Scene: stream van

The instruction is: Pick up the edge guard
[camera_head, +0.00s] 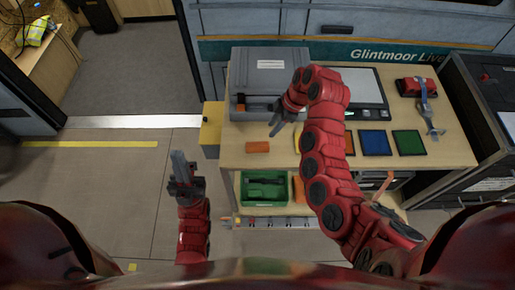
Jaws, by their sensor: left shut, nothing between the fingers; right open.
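A small orange piece (257,147), which looks like the edge guard, lies flat near the front left edge of the wooden workbench (300,165). My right gripper (277,120) is open and empty, above the bench and just beyond and to the right of the orange piece, apart from it. My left gripper (179,162) is shut and empty, pointing up over the floor to the left of the bench. My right arm hides part of the bench middle.
A grey case (270,65) stands at the back left. Orange, blue (374,143) and green (409,142) squares lie right of my arm. A red strapped item (418,87) is at the right. A green crate (265,188) sits on the lower shelf.

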